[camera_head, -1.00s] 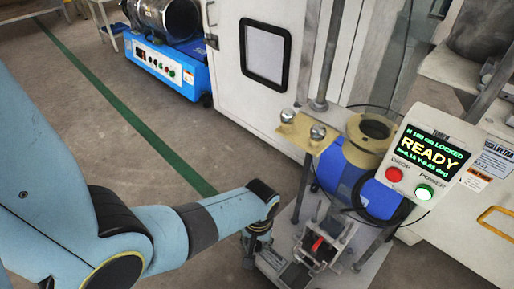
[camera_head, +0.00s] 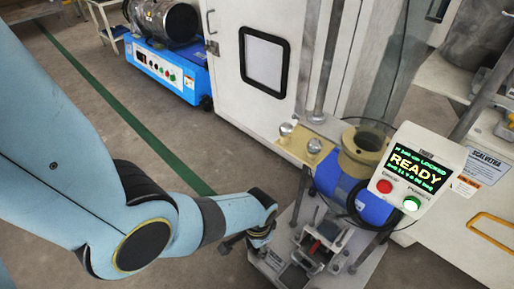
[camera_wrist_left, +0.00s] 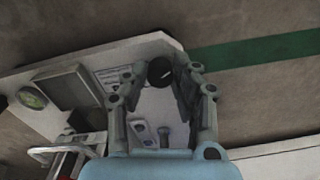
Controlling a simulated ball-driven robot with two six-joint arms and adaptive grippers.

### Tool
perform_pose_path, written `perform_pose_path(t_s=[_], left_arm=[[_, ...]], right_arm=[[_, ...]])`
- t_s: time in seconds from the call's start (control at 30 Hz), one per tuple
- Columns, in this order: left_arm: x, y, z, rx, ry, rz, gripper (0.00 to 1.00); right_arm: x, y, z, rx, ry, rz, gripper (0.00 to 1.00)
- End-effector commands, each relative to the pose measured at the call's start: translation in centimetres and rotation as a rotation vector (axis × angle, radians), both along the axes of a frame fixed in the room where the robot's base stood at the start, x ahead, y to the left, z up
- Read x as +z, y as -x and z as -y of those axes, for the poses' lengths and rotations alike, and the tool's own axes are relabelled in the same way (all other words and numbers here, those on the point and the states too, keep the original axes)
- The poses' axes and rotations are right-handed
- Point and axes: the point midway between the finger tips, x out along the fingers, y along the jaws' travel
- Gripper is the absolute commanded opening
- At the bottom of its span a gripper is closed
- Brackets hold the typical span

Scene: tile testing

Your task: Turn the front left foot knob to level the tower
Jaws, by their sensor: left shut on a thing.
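The tower (camera_head: 368,207) stands right of centre, with a blue body, tan rings and thin posts on a pale base plate (camera_head: 268,266). The plate also shows in the wrist view (camera_wrist_left: 88,58). My left gripper (camera_head: 262,243) is low at the plate's left corner. In the wrist view, the gripper (camera_wrist_left: 163,82) has its fingers on either side of a round black foot knob (camera_wrist_left: 159,71) and is shut on it. A round green bubble level (camera_wrist_left: 32,98) lies on the plate. The gripper hides the knob in the head view. My right gripper is out of view.
A control box (camera_head: 424,166) on the tower reads READY, with red and green buttons. Two steel balls (camera_head: 286,129) sit on a tan bracket. A white cabinet (camera_head: 231,77) and blue machine (camera_head: 165,69) stand behind. The floor at left is clear.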

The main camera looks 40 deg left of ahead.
Motion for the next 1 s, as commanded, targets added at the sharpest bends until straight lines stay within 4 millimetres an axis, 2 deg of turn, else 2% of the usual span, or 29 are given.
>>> perform_pose_path(t_s=[0.63, 0.67, 0.7, 0.83, 1.0], left_arm=[[-0.1, 0.08, -0.19, -0.055, -0.002, 0.0, 0.0], [-0.1, 0.08, -0.19, -0.054, -0.002, 0.0, 0.28], [-0.1, 0.07, -0.19, -0.054, -0.002, 0.0, 0.33], [-0.08, 0.06, -0.13, -0.054, -0.002, 0.0, 0.49], [-0.05, 0.03, -0.07, -0.054, -0.001, 0.0, 0.49]], right_arm=[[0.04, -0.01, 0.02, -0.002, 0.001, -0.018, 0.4], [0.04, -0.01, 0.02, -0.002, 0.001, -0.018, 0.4], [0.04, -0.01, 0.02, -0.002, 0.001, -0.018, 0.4], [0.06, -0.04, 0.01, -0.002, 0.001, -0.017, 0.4], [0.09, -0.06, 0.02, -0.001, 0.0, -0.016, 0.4]])
